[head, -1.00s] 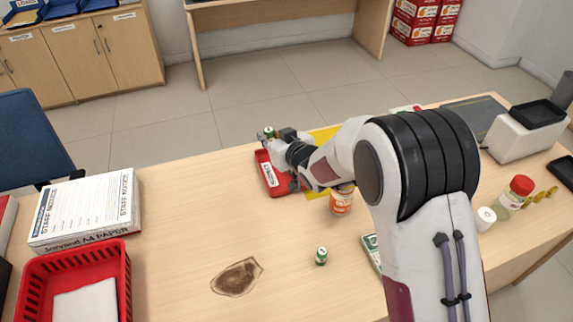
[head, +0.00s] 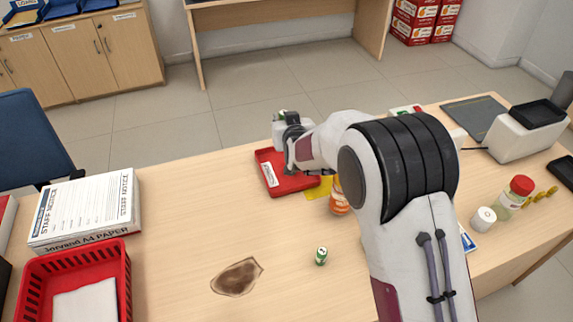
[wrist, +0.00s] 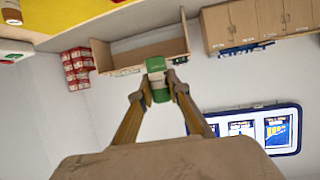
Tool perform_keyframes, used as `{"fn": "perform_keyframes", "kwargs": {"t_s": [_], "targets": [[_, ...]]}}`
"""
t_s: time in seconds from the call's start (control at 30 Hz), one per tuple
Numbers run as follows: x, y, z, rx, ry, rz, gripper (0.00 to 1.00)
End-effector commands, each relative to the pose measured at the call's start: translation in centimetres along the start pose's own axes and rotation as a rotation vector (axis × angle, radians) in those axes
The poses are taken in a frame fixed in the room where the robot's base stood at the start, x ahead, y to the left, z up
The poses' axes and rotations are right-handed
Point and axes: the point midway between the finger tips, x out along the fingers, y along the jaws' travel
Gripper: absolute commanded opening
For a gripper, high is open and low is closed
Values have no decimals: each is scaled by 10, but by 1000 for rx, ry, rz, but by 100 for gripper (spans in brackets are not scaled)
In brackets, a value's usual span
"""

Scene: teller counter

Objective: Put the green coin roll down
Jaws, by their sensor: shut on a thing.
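My gripper (wrist: 156,86) is shut on a green coin roll (wrist: 157,78) with a pale band, gripped between the two fingertips in the wrist view. In the head view the gripper (head: 285,122) is raised above the back edge of the red tray (head: 262,157), and only a little green of the held roll (head: 281,114) shows. A second green coin roll (head: 321,256) with a white top stands upright on the table (head: 180,200), well in front of the tray.
A yellow mat (head: 318,192) lies beside the tray, with an orange-labelled jar (head: 339,203) at its front, partly behind my arm. A brown stain (head: 237,277) marks the table front. A red basket (head: 122,270) and paper pack (head: 85,212) stand left. The table's left middle is clear.

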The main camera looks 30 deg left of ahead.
Motion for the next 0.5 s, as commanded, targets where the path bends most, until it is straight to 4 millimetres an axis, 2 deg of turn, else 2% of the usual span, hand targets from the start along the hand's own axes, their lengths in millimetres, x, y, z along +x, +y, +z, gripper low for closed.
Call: {"fn": "perform_keyframes", "kwargs": {"t_s": [0.5], "targets": [[2, 0, 7, -3, 0, -3, 0]]}}
